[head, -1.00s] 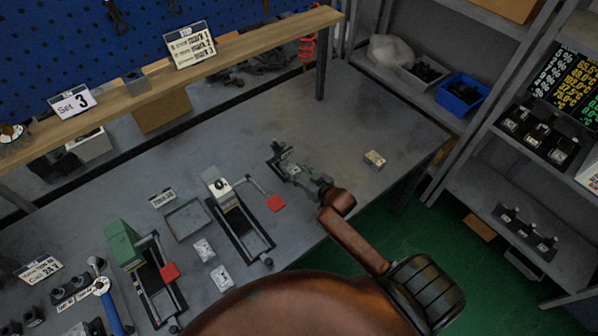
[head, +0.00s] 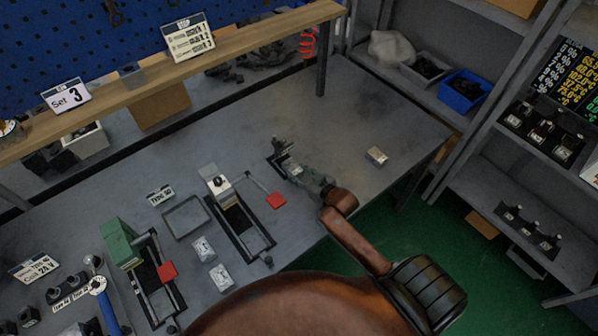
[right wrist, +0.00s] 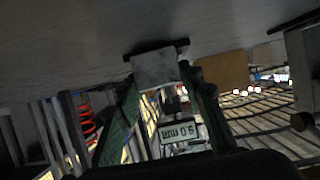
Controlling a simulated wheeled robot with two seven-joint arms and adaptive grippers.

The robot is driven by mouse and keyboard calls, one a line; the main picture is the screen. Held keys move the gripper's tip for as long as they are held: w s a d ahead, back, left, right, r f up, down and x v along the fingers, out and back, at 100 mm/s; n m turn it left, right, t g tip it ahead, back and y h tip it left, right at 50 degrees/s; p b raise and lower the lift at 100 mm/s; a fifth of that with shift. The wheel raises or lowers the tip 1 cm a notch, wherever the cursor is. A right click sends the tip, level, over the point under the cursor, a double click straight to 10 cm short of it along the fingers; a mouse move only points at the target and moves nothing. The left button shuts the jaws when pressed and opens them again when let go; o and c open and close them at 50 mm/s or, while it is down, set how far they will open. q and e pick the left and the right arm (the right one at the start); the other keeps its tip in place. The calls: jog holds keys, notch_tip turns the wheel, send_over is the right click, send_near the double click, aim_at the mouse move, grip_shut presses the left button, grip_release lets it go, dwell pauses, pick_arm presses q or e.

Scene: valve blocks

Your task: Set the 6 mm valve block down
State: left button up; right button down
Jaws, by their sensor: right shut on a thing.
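My right gripper (head: 283,162) is over the right half of the grey bench, shut on the 6 mm valve block. In the right wrist view the grey block (right wrist: 155,68) shows between the green and dark fingers, with a dark piece at its far end. A white label with upside-down "mm" lettering (right wrist: 178,132) shows between the fingers. In the head view the gripper mostly hides the block. I cannot tell whether it touches the bench. My left gripper is not in view.
A small pale block (head: 376,155) lies on the bench to the right. A clamp fixture with a red handle (head: 275,200) stands left of the gripper, beside an empty tray (head: 186,219). Two pale blocks (head: 203,249) lie below the tray. The bench's back right is clear.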

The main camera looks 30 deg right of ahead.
jog(key=c, duration=1.2)
grip_release()
jog(key=shift+f, duration=0.1)
jog(key=shift+s+f, duration=0.1)
jog(key=v, duration=1.2)
